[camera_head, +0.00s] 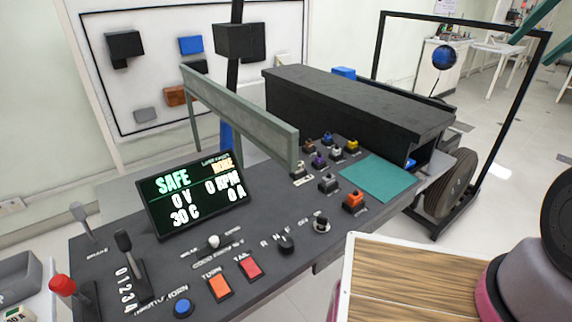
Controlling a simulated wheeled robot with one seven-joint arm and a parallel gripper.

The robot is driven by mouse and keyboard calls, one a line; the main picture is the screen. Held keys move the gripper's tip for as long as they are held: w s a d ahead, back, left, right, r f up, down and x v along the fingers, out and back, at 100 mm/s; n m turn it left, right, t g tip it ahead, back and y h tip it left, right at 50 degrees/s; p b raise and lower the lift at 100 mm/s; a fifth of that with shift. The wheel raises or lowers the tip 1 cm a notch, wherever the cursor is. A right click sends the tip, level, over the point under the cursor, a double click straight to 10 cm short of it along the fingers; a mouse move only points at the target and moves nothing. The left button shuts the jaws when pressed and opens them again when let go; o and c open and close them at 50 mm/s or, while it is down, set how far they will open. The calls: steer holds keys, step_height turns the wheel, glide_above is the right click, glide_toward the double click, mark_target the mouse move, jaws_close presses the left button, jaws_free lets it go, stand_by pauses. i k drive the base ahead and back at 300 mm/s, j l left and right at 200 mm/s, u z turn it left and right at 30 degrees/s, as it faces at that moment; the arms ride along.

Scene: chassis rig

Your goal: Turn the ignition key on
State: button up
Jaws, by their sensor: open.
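The dark grey control console (190,265) fills the lower middle of the head view. A small black-and-silver switch (321,225) sits near its right front edge, beside a small label that seems to read OFF; it looks like the ignition key. The key's exact angle is too small to tell. A black selector knob (286,243) marked R N F is just left of it. The display (195,193) reads SAFE, 0 V, 0 RPM, 30 C and 0 A. My gripper is not in view; only grey, black and pink parts of my arm show at the right edge, apart from the console.
An orange button (220,287), a red button (250,268), a blue button (182,307) and levers stand left of the switch. Several coloured connectors (353,200) and a teal pad (378,178) lie behind it. A wood-topped surface (410,280) is at the front right.

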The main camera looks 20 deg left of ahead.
mark_target(323, 220)
steer(key=u, duration=2.25)
steer(key=l+z, duration=0.15)
steer(key=z, duration=0.2)
steer(key=l+z, duration=0.2)
steer(key=z, duration=0.15)
steer(key=l+z, duration=0.15)
steer(key=z, duration=0.15)
steer(key=k+j+z, duration=0.1)
steer(key=k, duration=0.5)
